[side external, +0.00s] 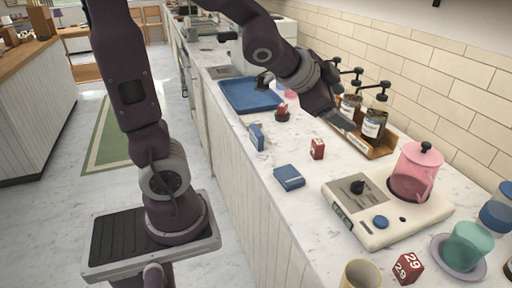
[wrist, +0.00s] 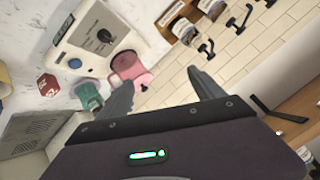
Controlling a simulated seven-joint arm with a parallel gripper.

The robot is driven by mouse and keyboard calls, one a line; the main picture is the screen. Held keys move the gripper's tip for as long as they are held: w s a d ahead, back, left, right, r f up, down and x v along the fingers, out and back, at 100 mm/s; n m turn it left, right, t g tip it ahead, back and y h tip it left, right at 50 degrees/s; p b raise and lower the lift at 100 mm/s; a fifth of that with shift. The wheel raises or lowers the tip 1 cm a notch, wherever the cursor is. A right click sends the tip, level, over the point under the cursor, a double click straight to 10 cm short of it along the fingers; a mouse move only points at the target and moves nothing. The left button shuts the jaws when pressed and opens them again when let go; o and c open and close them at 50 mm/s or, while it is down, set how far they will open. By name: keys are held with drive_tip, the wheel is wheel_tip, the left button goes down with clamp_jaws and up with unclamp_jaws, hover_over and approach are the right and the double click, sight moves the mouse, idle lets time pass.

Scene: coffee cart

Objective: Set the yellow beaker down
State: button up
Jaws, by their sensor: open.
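The yellow beaker (side external: 360,275) stands upright on the counter at the bottom edge of the side view, partly cut off. A yellowish rim at the left edge of the wrist view (wrist: 3,82) looks like the same beaker, mostly out of frame. My gripper (side external: 343,122) is above the counter near the bottle rack, well away from the beaker. In the wrist view its two fingers (wrist: 158,80) are spread apart with nothing between them.
A white scale-like appliance (side external: 390,210) carries a pink lidded pot (side external: 415,172). A green cup on a saucer (side external: 467,245) and a red block (side external: 408,268) stand near the beaker. Pump bottles (side external: 373,125), a blue box (side external: 289,177) and a blue tray (side external: 250,95) are farther back.

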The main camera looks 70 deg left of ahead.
drive_tip(key=s+d+n+g, duration=0.2)
drive_tip(key=s+d, duration=0.1)
drive_tip(key=s, duration=0.7)
drive_tip(key=s+d+f+n+g+h, duration=0.1)
drive_tip(key=s+d+n+g, duration=0.1)
drive_tip(key=s, duration=0.9)
drive_tip(key=shift+s+d+n+g, duration=0.3)
drive_tip(key=shift+d+n+g, duration=0.1)
drive_tip(key=shift+d+n, duration=0.4)
drive_tip(key=shift+f, duration=0.1)
